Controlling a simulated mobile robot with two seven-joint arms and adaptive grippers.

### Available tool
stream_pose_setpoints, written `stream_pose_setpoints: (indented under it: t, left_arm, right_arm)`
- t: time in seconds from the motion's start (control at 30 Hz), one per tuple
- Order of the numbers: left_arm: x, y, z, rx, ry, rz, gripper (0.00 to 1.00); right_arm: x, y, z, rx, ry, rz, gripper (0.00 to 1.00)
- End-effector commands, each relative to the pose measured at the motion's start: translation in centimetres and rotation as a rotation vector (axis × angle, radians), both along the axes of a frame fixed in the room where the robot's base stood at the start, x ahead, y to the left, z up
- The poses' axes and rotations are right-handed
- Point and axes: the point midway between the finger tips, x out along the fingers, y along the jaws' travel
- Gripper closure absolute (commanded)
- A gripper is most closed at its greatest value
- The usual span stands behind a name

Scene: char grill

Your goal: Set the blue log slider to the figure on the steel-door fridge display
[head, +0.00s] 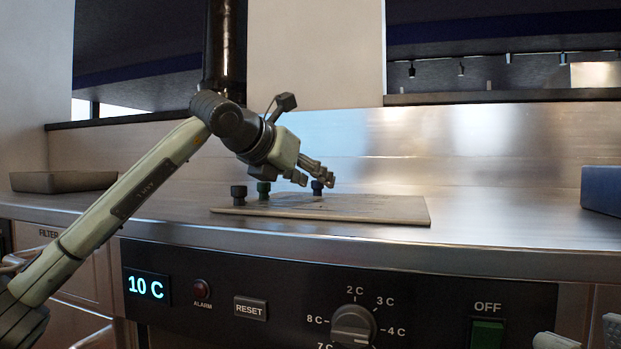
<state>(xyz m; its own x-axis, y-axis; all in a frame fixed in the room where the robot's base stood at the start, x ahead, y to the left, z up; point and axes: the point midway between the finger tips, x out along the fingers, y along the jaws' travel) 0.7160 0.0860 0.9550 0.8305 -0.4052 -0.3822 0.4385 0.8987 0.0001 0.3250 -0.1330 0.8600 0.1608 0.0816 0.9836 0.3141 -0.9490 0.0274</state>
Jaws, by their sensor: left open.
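The blue slider knob (317,187) stands on a thin flat slider board (375,211) on the steel counter. My left gripper (318,179) reaches in from the left, with its open fingers at the top of the blue knob. The fingers partly cover the knob, and I cannot tell whether they touch it. The board's scale marks are too small and slanted to read. A lit display (147,287) on the black front panel below reads 10 C. Pale parts of my right arm show at the lower right edge, but its gripper cannot be made out.
A green knob (264,188) and a dark knob (239,194) stand on the board's left part. The panel has a RESET button (250,308), a temperature dial (353,325) and a green switch (487,335). A blue box (601,190) is at right, a grey tray (62,181) at left.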

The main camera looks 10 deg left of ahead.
Motion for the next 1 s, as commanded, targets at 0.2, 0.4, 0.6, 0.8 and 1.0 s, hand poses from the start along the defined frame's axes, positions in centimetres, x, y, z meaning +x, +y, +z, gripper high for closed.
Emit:
stream_pose_setpoints:
  t: [0.2,0.4,0.6,0.8,1.0]
  left_arm:
    - [-0.5,0.3,0.3,0.000,0.000,0.000,0.58]
    - [-3.3,1.7,1.6,0.001,-0.004,0.001,0.58]
    - [-6.9,3.5,3.3,0.000,-0.003,0.001,0.58]
    - [-9.2,4.6,4.3,0.000,-0.001,0.001,0.58]
    - [-10.0,4.9,4.6,0.000,0.000,0.000,0.58]
  right_arm:
    - [0.1,0.0,-0.1,0.002,0.006,-0.001,0.60]
    - [0.1,0.0,0.0,0.002,0.002,0.000,0.60]
    - [0.0,0.0,0.0,0.001,0.000,0.000,0.60]
    - [0.0,0.0,0.0,0.001,-0.001,0.000,0.60]
    - [0.0,0.0,0.0,0.000,-0.001,0.000,0.60]
